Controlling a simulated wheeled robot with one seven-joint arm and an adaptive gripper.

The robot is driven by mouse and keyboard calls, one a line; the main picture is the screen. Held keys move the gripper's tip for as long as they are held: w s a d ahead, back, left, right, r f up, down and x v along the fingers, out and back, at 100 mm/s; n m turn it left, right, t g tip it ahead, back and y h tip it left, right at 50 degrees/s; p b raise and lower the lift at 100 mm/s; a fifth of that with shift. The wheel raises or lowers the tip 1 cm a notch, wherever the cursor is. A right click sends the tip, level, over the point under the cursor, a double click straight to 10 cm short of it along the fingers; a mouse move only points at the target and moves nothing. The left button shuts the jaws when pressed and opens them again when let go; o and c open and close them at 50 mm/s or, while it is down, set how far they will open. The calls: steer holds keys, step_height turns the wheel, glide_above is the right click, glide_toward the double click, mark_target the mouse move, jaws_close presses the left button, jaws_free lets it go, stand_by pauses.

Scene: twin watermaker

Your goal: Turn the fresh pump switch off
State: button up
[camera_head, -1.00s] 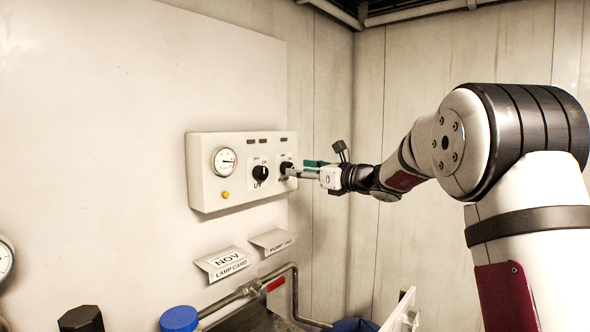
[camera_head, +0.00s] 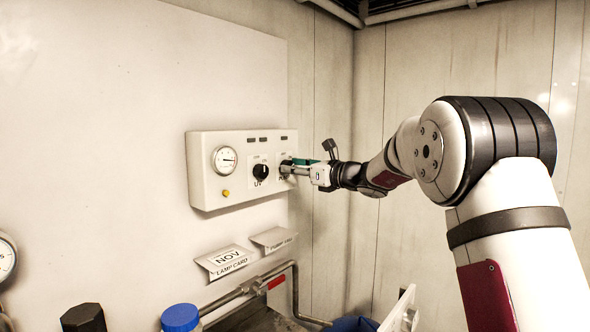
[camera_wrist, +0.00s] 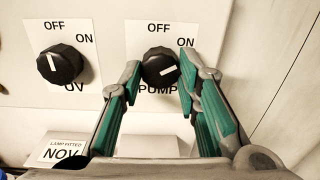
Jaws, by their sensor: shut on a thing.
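The pump switch (camera_wrist: 160,66) is a round black knob on a white plate marked OFF above, ON to the upper right and PUMP below. Its white pointer line points right and slightly up, nearer ON than OFF. My gripper (camera_wrist: 160,72) has its green-padded fingers on either side of the knob, shut on it. In the head view the gripper (camera_head: 293,169) reaches the knob from the right and partly hides it.
The control box (camera_head: 205,178) also holds a gauge (camera_head: 225,160) and the UV knob (camera_wrist: 60,64), left of the pump switch, its pointer up toward OFF. A lamp card (camera_head: 226,262) and pump tag (camera_head: 274,239) sit below. Pipes (camera_head: 245,290) run underneath.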

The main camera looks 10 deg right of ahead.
steer(key=shift+b, duration=0.3)
steer(key=shift+n+y+b, duration=0.3)
steer(key=shift+n+b, duration=5.8)
steer(key=shift+b, duration=2.55)
steer(key=o, duration=1.2)
